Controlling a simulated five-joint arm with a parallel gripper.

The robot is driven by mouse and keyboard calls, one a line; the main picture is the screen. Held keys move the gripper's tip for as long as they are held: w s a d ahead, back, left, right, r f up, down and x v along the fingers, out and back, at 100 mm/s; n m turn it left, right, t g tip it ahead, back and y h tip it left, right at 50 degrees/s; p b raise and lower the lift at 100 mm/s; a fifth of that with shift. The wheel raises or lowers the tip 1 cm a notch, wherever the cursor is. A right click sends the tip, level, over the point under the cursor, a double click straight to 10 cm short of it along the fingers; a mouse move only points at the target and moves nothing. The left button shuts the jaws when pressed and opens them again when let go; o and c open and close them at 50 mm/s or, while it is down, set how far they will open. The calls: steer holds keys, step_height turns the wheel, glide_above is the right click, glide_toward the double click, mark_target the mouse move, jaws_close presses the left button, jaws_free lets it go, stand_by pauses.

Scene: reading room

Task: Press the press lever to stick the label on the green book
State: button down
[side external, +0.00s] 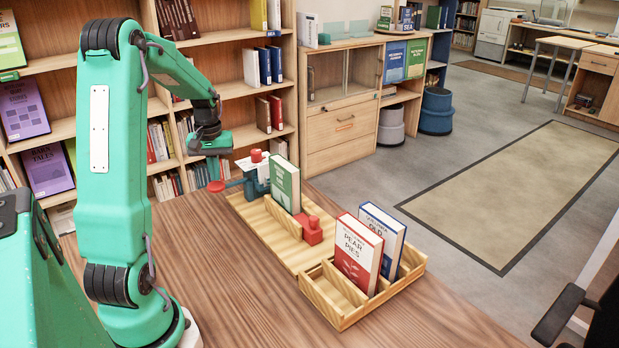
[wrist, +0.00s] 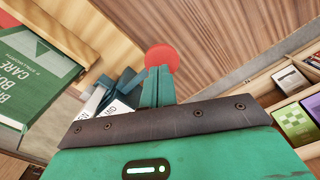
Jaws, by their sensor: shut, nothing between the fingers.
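The green book (side external: 286,188) stands upright in a long wooden tray (side external: 258,222); part of its cover shows at the left of the wrist view (wrist: 35,85). Beside it is the dark teal label press (side external: 257,178), with a red knob on top and white label paper. Its press lever ends in a round red pad (side external: 215,186) sticking out to the left; the pad also shows in the wrist view (wrist: 162,57). My gripper (side external: 214,177) is shut and empty, pointing down right at the red pad. I cannot tell whether the fingertips touch it. The fingers (wrist: 158,82) partly cover the pad in the wrist view.
A red block (side external: 311,231) sits in the tray in front of the green book. A wooden box (side external: 340,312) at the tray's near end holds an upright red book (side external: 358,255) and a blue-edged book (side external: 388,232). The tabletop (side external: 215,270) left of the tray is clear. Bookshelves stand behind.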

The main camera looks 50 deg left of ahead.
mark_target(217, 184)
steer(key=shift+f, duration=2.3)
stand_by(0.7)
steer(key=shift+r, duration=4.55)
